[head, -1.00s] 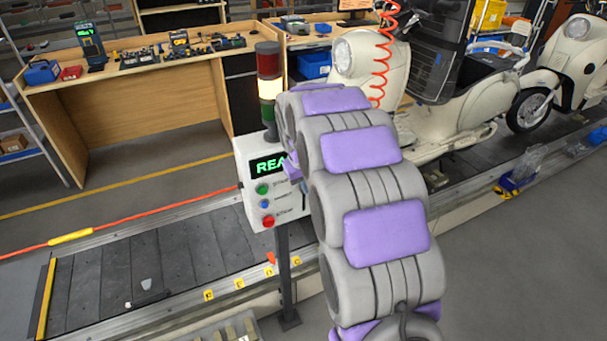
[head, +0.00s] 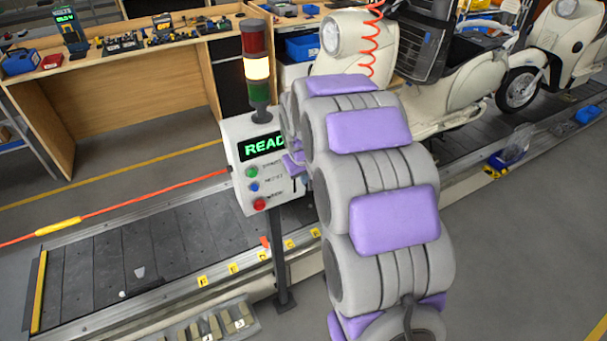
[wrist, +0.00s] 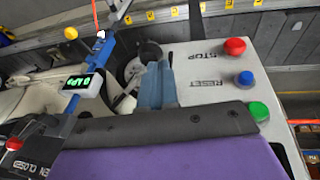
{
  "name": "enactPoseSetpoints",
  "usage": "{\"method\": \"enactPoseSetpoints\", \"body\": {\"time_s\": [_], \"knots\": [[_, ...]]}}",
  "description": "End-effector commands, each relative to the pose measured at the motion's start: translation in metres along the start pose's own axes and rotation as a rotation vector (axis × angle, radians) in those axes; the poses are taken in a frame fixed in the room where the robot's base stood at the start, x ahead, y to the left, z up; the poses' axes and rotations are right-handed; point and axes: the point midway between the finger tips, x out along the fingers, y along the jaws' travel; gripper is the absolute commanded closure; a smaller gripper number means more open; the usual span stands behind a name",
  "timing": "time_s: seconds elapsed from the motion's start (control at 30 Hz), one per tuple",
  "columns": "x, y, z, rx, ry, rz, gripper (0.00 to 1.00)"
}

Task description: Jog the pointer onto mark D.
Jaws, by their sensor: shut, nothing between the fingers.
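The control box (head: 240,165) stands on a post, its green screen partly hidden by my arm. It has a green START button (wrist: 259,111), a blue RESET button (wrist: 246,78) and a red STOP button (wrist: 235,46). My gripper (wrist: 159,66) is shut and empty, beside the box face in the wrist view; in the head view my arm hides it. The orange-red pointer (head: 264,241) is at the conveyor's near rail. It appears close to the third yellow mark from the left (head: 261,256), probably D; the letters are too small to be sure. The slat conveyor (head: 180,245) runs behind the box.
A cream scooter (head: 345,60) is on the conveyor behind my arm. A tray of tan blocks (head: 220,325) is at the near side. A workbench (head: 110,100) stands behind. A blue tool with a display (wrist: 76,83) shows at left.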

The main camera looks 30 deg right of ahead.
Motion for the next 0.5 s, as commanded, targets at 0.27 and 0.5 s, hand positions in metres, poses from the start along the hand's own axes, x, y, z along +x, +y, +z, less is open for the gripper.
{"method": "enactPoseSetpoints", "body": {"time_s": [0.27,0.5], "knots": [[0.013,-0.002,0.011,0.025,0.142,-0.001,1.0],[0.023,-0.004,0.017,0.041,0.238,-0.001,1.0]]}}
